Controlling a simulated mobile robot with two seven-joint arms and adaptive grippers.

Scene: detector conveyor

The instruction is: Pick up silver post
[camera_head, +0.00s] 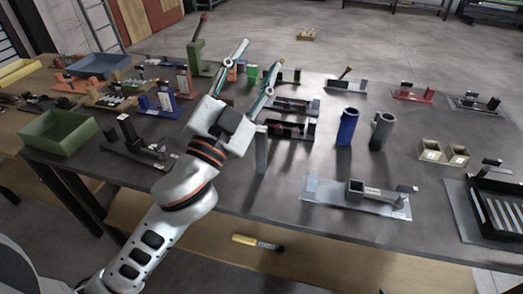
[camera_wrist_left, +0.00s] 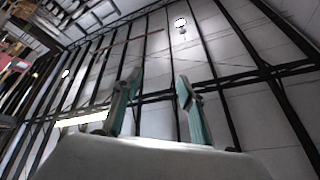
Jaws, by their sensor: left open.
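A slim light-grey upright post (camera_head: 261,154), which looks like the silver post, stands on the dark table just right of my left wrist in the head view. My left gripper (camera_head: 262,60) is open and empty, its fingers pointing up and away above the table. Its body is beside and above the post in the picture and is not touching it visibly. In the left wrist view the two green-grey fingers (camera_wrist_left: 156,95) are apart with only the ceiling between them; the post is not seen there. My right gripper is not in view.
Black fixtures (camera_head: 290,128) stand just behind the post. A blue cylinder (camera_head: 347,127) and a grey cylinder (camera_head: 381,132) stand to the right. A grey plate fixture (camera_head: 357,203) lies near the front edge. A green bin (camera_head: 58,138) is at left. A yellow-handled tool (camera_head: 258,242) lies on the lower shelf.

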